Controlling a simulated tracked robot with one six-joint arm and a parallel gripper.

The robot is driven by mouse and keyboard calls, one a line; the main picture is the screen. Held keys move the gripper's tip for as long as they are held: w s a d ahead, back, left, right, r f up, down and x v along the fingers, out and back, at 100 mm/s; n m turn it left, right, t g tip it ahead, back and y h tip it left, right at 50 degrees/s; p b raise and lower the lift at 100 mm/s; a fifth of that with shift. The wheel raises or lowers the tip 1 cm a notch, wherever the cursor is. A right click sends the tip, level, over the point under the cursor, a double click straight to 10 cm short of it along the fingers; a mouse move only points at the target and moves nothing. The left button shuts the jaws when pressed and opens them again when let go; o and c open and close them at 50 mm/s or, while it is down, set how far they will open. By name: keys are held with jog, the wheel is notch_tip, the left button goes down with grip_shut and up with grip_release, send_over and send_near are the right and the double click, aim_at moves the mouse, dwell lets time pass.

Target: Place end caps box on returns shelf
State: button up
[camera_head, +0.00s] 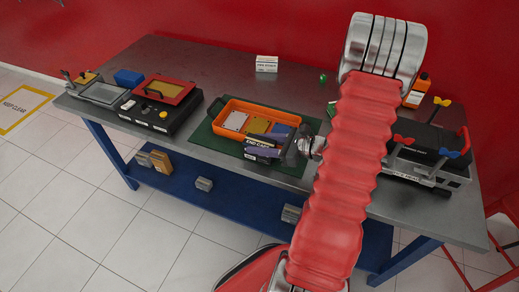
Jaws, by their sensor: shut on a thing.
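The end caps box (258,143), dark with a pale "END CAPS" label, shows at the front right of the orange tray (221,103). My gripper (272,146) is shut on it, reaching in from the right; its dark fingers partly hide the box. I cannot tell whether the box is lifted or touching the tray's edge. A blue lower shelf (240,204) runs under the bench, partly hidden by my arm; I see no returns label on it.
The tray holds several coloured cards or boxes and lies on a green mat (203,134). A black device with a red frame (166,92) stands left. A black-topped unit (428,150) stands right. Small grey blocks (204,184) and a brown box (160,161) sit on the shelf, with bare room between.

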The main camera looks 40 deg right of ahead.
aim_at(260, 141)
jog(key=c, duration=0.6)
jog(key=shift+o, duration=0.2)
jog(key=shift+r, duration=0.1)
jog(key=shift+r, duration=4.95)
